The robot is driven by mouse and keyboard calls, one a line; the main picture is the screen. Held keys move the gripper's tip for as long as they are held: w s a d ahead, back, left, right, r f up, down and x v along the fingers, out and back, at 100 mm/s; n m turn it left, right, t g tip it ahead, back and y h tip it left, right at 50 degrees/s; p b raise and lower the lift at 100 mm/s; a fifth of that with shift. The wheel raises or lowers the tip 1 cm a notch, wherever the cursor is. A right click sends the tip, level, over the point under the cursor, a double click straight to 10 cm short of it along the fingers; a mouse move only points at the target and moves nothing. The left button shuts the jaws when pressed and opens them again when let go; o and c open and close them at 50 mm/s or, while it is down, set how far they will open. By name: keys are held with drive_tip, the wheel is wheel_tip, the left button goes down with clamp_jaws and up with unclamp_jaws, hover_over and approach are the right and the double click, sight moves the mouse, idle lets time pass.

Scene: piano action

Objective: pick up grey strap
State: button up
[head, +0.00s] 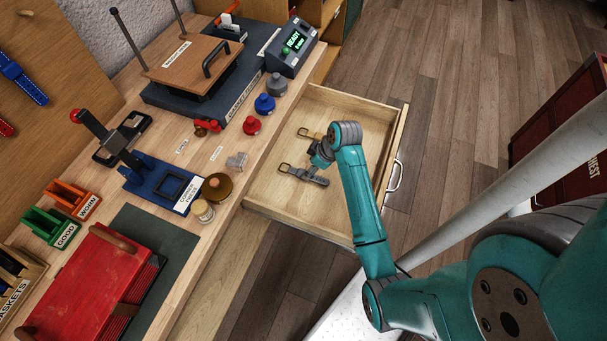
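A grey strap (307,176) with a loop-shaped end lies in the open wooden drawer (362,105), near the drawer's middle left. A second strap, tan with a similar loop end (304,132), lies a little farther back in the drawer. My gripper (314,164) points down into the drawer, right over or beside the grey strap. My wrist hides part of the drawer floor and the tan strap. The fingers are small and dark here, so I cannot tell whether they touch the strap or how far apart they are.
The workbench left of the drawer carries a blue corner press (165,188), a red box (90,285), small weights (264,104) and a device reading READY (291,47). A red chest (567,130) stands at right.

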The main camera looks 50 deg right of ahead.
sight(303, 173)
drive_tip(key=shift+x, duration=2.6)
drive_tip(key=shift+w+r, duration=0.1)
drive_tip(key=c, duration=1.2)
